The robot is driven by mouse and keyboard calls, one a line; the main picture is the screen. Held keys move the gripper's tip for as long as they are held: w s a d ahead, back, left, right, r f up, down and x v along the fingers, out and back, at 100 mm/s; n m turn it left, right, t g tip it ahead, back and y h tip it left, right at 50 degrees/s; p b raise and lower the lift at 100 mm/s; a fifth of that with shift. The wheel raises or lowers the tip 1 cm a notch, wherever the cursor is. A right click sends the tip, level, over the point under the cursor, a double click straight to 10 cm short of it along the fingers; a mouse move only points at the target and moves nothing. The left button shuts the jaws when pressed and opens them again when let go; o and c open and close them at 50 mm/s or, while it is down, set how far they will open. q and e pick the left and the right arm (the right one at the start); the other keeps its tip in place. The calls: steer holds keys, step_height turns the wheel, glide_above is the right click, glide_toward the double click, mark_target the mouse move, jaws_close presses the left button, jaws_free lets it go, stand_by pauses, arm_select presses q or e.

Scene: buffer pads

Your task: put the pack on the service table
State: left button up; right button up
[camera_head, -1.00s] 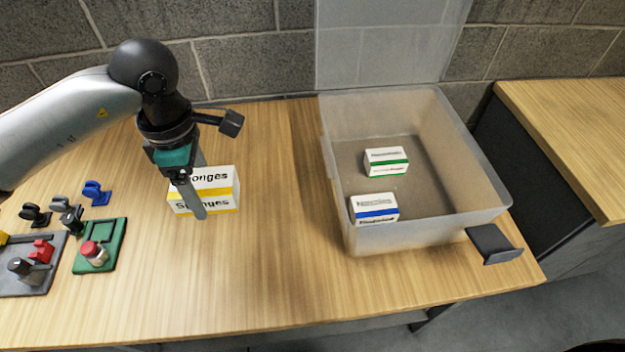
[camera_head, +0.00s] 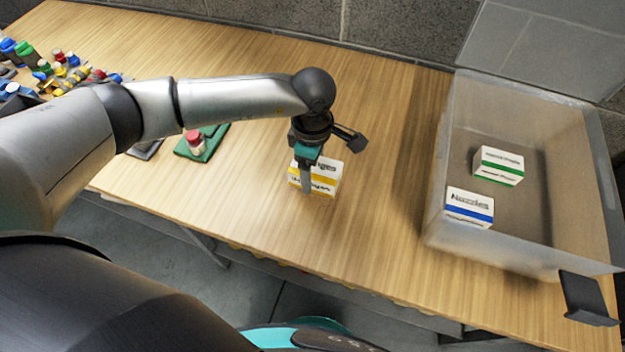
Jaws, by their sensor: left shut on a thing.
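The pack, a white box with a yellow band and partly hidden lettering (camera_head: 325,178), is at the middle of the wooden table (camera_head: 250,60). My left gripper (camera_head: 307,185) points down over it and is shut on it. One finger runs down the near face; the other is hidden. I cannot tell whether the pack touches the table top. Which table is the service table cannot be told from this view. My right gripper is not in view.
A clear bin (camera_head: 440,215) stands right of the pack, holding a green-banded box (camera_head: 498,165) and a blue-banded box (camera_head: 469,207). A green pad (camera_head: 212,140) with a red-topped piece lies left. Several small coloured parts (camera_head: 65,68) are at far left. Bare wood lies between pack and bin.

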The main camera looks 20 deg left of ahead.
mark_target(313, 181)
arm_select(q)
steer(key=shift+f+b, duration=0.3)
steer(key=shift+f, duration=1.85)
steer(key=o, duration=1.1)
steer(key=shift+f, duration=0.2)
steer(key=shift+c, duration=0.2)
steer(key=o, duration=0.4)
steer(key=shift+r, duration=0.15)
steer(key=shift+r, duration=0.2)
step_height(313, 181, up, 12)
steer(key=shift+f+p, duration=0.1)
steer(key=shift+p, duration=0.6)
